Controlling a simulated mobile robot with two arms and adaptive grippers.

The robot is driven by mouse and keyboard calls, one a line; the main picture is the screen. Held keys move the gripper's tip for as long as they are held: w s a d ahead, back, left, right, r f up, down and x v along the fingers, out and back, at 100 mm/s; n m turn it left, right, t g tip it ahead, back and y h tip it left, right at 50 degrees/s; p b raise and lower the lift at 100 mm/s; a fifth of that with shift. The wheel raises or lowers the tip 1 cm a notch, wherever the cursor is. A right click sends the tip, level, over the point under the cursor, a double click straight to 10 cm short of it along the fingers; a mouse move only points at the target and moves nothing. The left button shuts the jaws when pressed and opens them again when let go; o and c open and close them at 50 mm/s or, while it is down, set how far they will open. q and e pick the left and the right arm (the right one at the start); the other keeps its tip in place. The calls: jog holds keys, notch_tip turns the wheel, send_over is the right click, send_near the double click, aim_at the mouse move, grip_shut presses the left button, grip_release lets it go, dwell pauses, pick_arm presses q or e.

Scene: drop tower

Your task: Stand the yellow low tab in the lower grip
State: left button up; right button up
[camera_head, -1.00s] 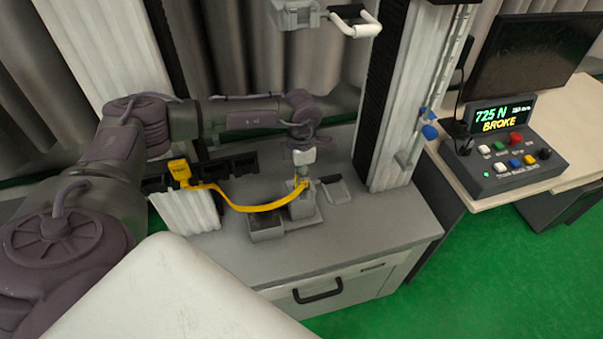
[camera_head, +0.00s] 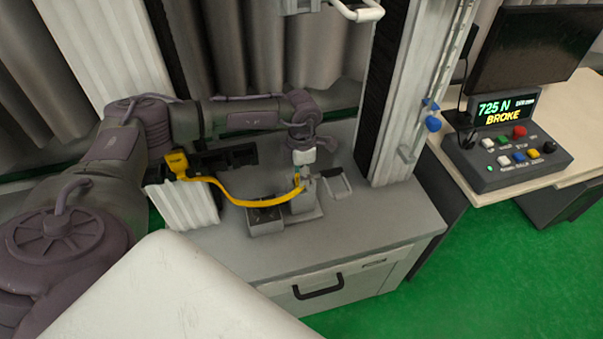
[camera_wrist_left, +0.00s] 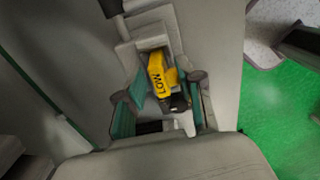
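The yellow low tab, marked LOW, shows in the left wrist view (camera_wrist_left: 160,72). It sits at the grey lower grip (camera_head: 303,201); I cannot tell how fully it is seated. A yellow strap (camera_head: 245,203) runs from it leftward to a yellow tag (camera_head: 177,161) at the dark rack. My left gripper (camera_wrist_left: 164,92) points down over the grip, its green-padded fingers apart on either side of the tab, with a visible gap. In the head view the left gripper (camera_head: 301,172) hides part of the tab. My right gripper is not in view.
A small open grey box (camera_head: 264,217) stands just left of the lower grip. A dark slotted rack (camera_head: 222,161) is at the back left. A tall column (camera_head: 407,100) rises behind right. A control box (camera_head: 510,150) reads 725 N BROKE. The bench front is clear.

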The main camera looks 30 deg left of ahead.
pick_arm(q)
jog(key=shift+r, duration=0.15)
notch_tip(320, 180, up, 12)
dwell(0.6)
jog(key=shift+f, duration=0.2)
